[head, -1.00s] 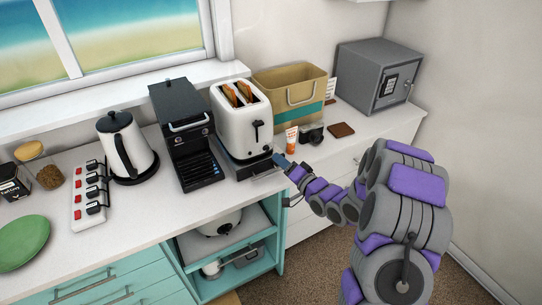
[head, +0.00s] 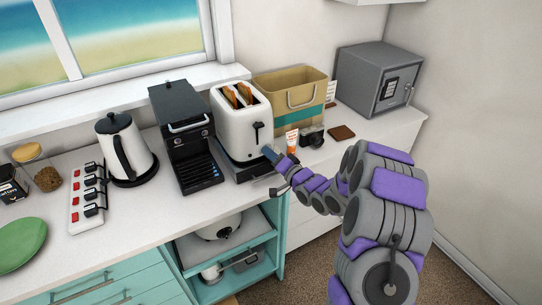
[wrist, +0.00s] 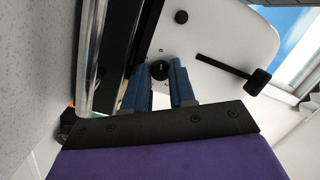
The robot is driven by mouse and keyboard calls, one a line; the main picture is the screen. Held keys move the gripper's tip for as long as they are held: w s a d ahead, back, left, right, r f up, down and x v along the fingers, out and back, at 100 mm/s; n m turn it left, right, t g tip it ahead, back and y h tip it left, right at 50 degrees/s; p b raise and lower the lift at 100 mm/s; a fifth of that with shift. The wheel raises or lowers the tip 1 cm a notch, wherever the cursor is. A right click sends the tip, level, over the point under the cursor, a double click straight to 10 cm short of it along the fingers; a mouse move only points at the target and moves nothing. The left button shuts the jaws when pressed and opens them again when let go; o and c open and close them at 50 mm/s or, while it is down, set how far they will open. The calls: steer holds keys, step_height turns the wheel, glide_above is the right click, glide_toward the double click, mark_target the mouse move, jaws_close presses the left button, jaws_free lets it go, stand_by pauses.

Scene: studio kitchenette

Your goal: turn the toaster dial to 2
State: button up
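The white toaster (head: 240,125) stands on the counter with two slices of toast (head: 238,95) in its slots. Its black dial (wrist: 160,69) shows in the wrist view, low on the white front face, with small marks around it too small to read. A black button (wrist: 181,17) and the black lever (wrist: 256,80) are on the same face. My gripper (wrist: 159,77) is open, its blue fingertips on either side of the dial; I cannot tell whether they touch it. In the head view my gripper (head: 272,170) is at the toaster's lower front right, and the dial is hidden.
A black coffee machine (head: 185,130) stands close left of the toaster. A tan bin (head: 290,85) is behind it to the right. An orange-and-white tube (head: 292,138) and a camera (head: 312,135) are close beyond my gripper. Open room lies in front of the counter.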

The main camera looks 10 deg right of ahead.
jaws_close()
